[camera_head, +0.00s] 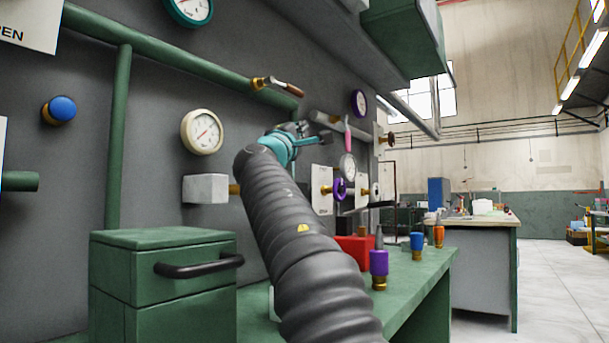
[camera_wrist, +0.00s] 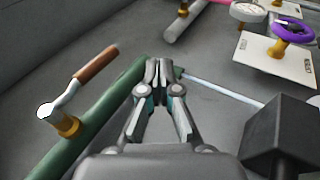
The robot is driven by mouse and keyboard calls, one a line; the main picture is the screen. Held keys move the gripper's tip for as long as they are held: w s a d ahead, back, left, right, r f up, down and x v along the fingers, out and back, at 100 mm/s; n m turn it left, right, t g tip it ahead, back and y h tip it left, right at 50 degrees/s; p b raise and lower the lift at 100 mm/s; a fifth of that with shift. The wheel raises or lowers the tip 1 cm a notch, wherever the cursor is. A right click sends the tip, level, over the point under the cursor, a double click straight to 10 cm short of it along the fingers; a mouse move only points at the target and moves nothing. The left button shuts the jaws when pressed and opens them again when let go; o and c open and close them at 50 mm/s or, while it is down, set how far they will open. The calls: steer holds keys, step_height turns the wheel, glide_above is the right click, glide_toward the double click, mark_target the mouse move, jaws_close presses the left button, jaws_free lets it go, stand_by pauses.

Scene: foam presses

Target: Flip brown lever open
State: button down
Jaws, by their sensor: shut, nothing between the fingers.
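The brown lever (camera_head: 288,89) sits on a brass valve stem on the green pipe, high on the grey wall panel. In the wrist view the brown lever (camera_wrist: 95,64) is at the left, its metal neck bent down to the brass fitting and its brown handle pointing up and right. My gripper (camera_head: 312,134) is below and right of the lever in the head view. In the wrist view my gripper (camera_wrist: 159,66) is right of the lever and apart from it. Its fingers are shut and empty, close to the upper end of the green pipe.
The green pipe (camera_wrist: 92,120) runs along the wall beside my gripper. A dark box (camera_wrist: 285,140) is at the lower right. A green cabinet (camera_head: 162,280) stands at the lower left.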

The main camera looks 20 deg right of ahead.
step_height(320, 180, down, 7)
steer(key=s+b, duration=0.1)
steer(key=shift+s+d+f, duration=0.2)
steer(key=shift+d, duration=0.15)
stand_by(0.6)
